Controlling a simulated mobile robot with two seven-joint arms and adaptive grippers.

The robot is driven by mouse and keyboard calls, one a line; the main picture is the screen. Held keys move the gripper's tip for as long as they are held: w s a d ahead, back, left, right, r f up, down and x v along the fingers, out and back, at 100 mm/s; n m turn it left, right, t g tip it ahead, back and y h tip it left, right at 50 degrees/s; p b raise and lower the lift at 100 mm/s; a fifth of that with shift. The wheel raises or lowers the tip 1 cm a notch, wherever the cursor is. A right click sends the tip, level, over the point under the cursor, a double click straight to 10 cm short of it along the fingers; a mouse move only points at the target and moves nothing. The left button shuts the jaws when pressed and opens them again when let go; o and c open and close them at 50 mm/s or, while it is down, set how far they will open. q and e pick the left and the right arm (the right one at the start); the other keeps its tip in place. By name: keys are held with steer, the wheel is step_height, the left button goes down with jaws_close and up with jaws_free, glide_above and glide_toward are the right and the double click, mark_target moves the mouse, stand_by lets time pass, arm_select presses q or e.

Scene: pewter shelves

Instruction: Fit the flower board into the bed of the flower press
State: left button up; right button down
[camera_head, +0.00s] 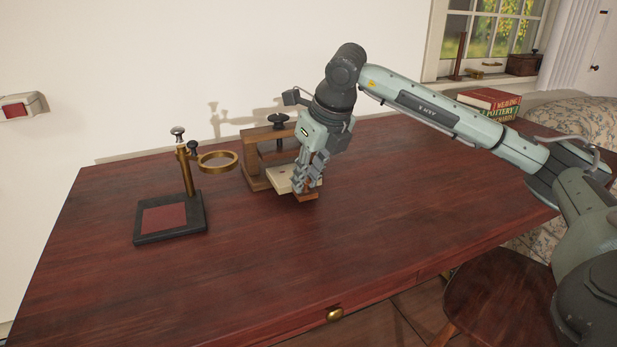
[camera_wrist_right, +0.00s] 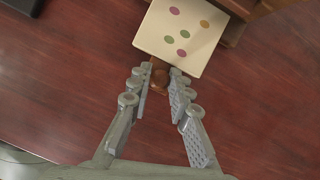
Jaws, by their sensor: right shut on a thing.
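The flower board (camera_head: 284,180) is a flat cream board with a small brown wooden handle at its near end. In the right wrist view the board (camera_wrist_right: 172,48) shows several pink, green and orange spots. My right gripper (camera_head: 308,188) is shut on the handle, its fingertips closed about it in the wrist view (camera_wrist_right: 156,76). The wooden flower press (camera_head: 254,172) with a dark top knob stands just behind the board. The board's far edge is at the press opening; I cannot tell how far in it reaches. The gripper hides part of the press. My left gripper is not in view.
A brass ring stand (camera_head: 187,172) on a dark base with a red pad stands left of the press. Books (camera_head: 488,100) lie beyond the table's right side. A wooden chair (camera_head: 497,298) is at the front right. The front of the red-brown table (camera_head: 240,265) is clear.

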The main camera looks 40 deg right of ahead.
mark_target(289, 169)
steer(key=shift+w+d+p, duration=0.3)
steer(key=shift+w+p, duration=0.15)
steer(key=shift+w, duration=0.85)
steer(key=shift+w+d+p, duration=0.3)
steer(key=shift+w+p, duration=0.2)
steer(key=shift+w, duration=0.8)
steer(key=shift+w+d+p, duration=0.3)
steer(key=shift+w+p, duration=0.15)
steer(key=shift+w, duration=0.85)
steer(key=shift+w, duration=0.1)
steer(key=shift+f, duration=0.1)
steer(key=c, duration=1.3)
jaws_free()
steer(key=v, duration=1.2)
steer(key=shift+d, duration=0.1)
